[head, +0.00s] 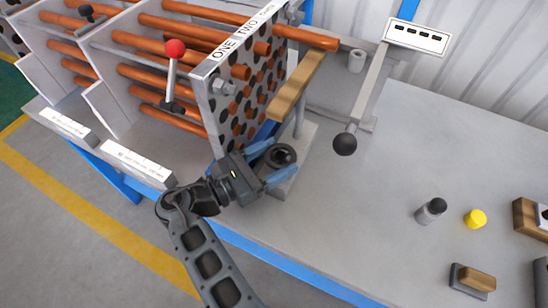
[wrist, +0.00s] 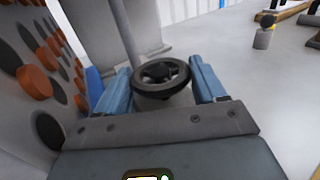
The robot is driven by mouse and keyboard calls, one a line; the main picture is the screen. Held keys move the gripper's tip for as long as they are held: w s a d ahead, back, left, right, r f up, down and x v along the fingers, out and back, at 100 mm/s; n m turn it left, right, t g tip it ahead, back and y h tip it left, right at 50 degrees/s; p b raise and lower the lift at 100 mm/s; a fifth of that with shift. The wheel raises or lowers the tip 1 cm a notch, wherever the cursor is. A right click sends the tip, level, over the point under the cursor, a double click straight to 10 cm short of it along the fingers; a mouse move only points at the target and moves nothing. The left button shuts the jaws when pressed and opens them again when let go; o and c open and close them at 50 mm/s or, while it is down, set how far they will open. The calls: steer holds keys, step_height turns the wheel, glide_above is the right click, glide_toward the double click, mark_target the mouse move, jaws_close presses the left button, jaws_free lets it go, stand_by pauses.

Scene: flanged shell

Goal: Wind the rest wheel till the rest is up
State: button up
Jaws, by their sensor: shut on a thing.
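The rest wheel (head: 280,156) is a small dark handwheel on a grey block at the bench's front, beside the perforated tube plate (head: 222,100). My gripper (head: 266,164) has its blue fingers on either side of the wheel and is shut on it. In the wrist view the wheel (wrist: 162,77) sits between the two blue fingers (wrist: 160,88). The rest (head: 297,86) is a wooden-topped bar on a grey post above the wheel, close to the plate's face. One orange tube (head: 320,40) sticks out of the plate above the rest's far end.
A lever with a black ball (head: 345,143) stands right of the rest. A red-knobbed lever (head: 175,50) is left of the plate. A dark bottle (head: 431,210), a yellow cap (head: 475,218) and a brush-like block (head: 472,280) lie at right. The bench middle is clear.

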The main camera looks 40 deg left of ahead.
mark_target(275, 158)
steer(key=shift+r, duration=0.1)
steer(key=o, duration=1)
steer(key=shift+o, duration=0.2)
step_height(275, 158, up, 4)
steer(key=shift+d+r+p, duration=0.1)
steer(key=shift+r+p, duration=0.1)
steer(key=shift+p, duration=0.15)
steer(key=d+r+p, duration=0.1)
steer(key=d+r, duration=0.5)
steer(key=d, duration=0.5)
steer(key=shift+w+d+r, duration=0.2)
steer(key=shift+d, duration=0.05)
